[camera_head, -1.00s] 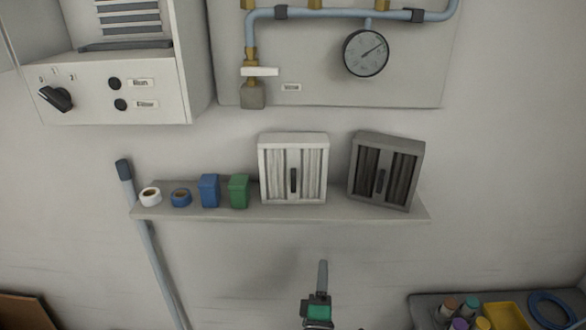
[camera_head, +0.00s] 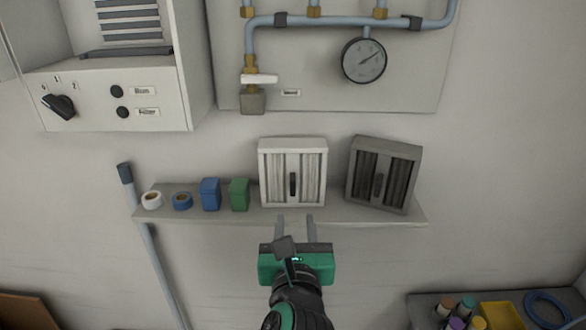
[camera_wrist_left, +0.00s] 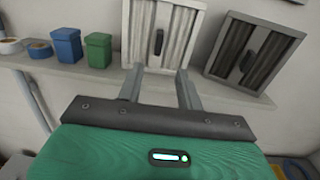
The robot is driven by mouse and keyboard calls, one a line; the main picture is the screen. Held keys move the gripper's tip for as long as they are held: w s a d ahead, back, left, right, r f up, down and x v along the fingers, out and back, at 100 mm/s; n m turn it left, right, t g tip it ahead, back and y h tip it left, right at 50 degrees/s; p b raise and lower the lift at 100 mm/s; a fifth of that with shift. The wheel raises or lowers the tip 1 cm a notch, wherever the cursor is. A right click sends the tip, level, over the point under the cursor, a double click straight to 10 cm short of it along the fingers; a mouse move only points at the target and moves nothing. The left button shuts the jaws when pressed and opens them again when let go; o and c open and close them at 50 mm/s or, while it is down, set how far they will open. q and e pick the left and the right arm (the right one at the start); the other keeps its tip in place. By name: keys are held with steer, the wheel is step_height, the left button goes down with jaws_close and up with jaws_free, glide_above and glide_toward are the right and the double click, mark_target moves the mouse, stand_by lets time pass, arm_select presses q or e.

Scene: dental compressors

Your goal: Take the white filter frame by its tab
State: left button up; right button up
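The white filter frame (camera_head: 292,172) stands upright on the wall shelf, left of a grey filter frame (camera_head: 383,175). Its dark upright tab (camera_head: 292,184) is at the middle of its front. In the left wrist view the white frame (camera_wrist_left: 163,35) and its tab (camera_wrist_left: 158,42) show beyond the fingers. My left gripper (camera_head: 295,222) is open and empty, with two grey fingers pointing at the shelf, below and in front of the white frame. In the wrist view the fingertips (camera_wrist_left: 160,72) overlap the frame's lower edge; contact cannot be told. My right gripper is not in view.
The shelf (camera_head: 250,216) also holds a blue box (camera_head: 210,194), a green box (camera_head: 239,194) and two tape rolls left of the white frame. A gauge panel (camera_head: 320,98) is above. A bench with small items (camera_head: 425,305) is at lower right.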

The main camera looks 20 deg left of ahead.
mark_target(293, 191)
arm_select(q)
steer(key=p+x, duration=0.1)
steer(key=x, duration=0.3)
steer(key=shift+w+a, duration=0.2)
steer(key=shift+w, duration=0.1)
steer(key=p+x, duration=0.3)
steer(key=x, duration=0.1)
steer(key=shift+a+r+p, duration=0.1)
steer(key=shift+r+p, duration=0.2)
steer(key=shift+r, duration=0.05)
steer(key=shift+w+a+f, duration=0.15)
steer(key=shift+w+f, duration=0.05)
steer(key=shift+w, duration=0.35)
jaws_close()
